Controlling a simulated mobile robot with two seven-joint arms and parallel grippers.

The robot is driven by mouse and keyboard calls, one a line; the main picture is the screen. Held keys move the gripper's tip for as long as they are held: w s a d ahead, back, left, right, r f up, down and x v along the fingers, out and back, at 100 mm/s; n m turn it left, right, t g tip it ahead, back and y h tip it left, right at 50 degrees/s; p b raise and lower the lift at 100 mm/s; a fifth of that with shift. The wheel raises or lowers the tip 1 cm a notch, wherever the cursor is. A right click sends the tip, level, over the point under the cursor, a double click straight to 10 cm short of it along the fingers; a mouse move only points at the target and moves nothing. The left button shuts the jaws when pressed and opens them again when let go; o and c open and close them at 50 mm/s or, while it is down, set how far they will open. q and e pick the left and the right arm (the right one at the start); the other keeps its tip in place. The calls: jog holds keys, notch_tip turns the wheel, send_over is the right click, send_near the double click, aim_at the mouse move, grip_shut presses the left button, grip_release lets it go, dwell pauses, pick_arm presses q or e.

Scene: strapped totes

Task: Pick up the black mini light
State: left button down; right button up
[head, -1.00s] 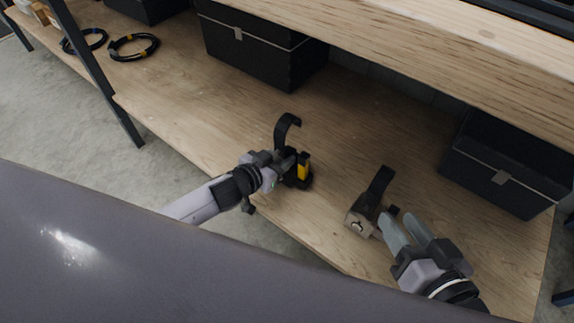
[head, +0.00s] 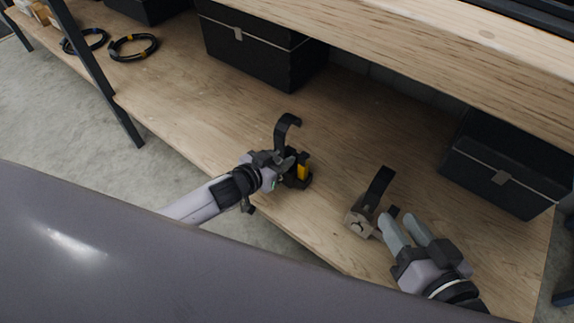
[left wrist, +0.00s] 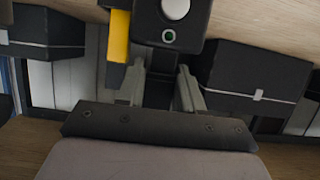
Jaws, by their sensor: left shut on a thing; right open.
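The black mini light (head: 296,180) has a yellow part on its side and a curved black hook (head: 288,125) rising above it. It is by the front part of the wooden lower shelf. My left gripper (head: 284,164) is shut on it from the left. In the left wrist view the black light (left wrist: 190,22) fills the top middle between the fingers, with a round lens and the yellow strip (left wrist: 118,38) beside it. I cannot tell whether it touches the shelf. My right gripper (head: 402,229) is open and empty, close to a tan light.
The tan light (head: 357,221) with a black hook stands near the shelf's front edge. Black strapped totes (head: 260,55) (head: 500,175) stand at the back. Coiled cables (head: 133,47) lie at the far left. The upper shelf board (head: 430,50) overhangs the rear. The shelf's middle is clear.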

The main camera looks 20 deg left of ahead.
pick_arm(q)
jog(key=shift+a, duration=0.15)
jog(key=shift+w+r, duration=0.15)
jog(key=shift+r, duration=0.1)
